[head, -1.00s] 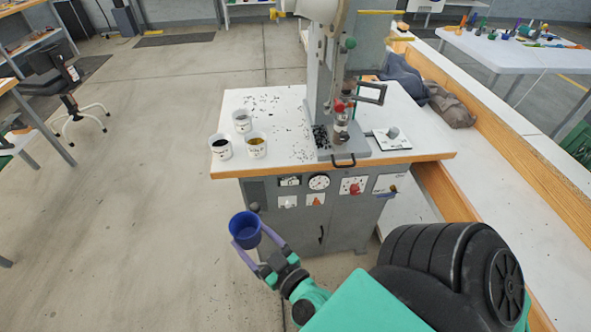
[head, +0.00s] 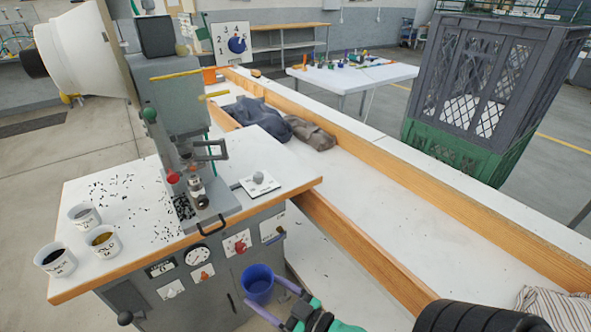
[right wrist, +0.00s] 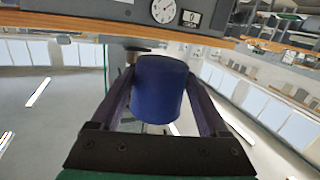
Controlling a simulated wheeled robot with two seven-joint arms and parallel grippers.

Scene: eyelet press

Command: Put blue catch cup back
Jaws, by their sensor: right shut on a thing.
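The blue catch cup (head: 258,284) is held by my right gripper (head: 272,300), low in front of the press cabinet and below the table top in the head view. In the right wrist view the cup (right wrist: 160,88) sits between the two purple fingers, which touch its sides. The eyelet press (head: 178,110) stands on the white table, with a red part and a clear-and-metal part above its dark base (head: 205,209). My left gripper is not in view.
Three white cups (head: 56,260) stand at the table's left front corner. Small dark bits (head: 118,190) are scattered on the table top. A white plate with a grey knob (head: 260,184) lies right of the press. A wood-edged bench (head: 400,205) runs along the right, with a crate (head: 490,90) beyond.

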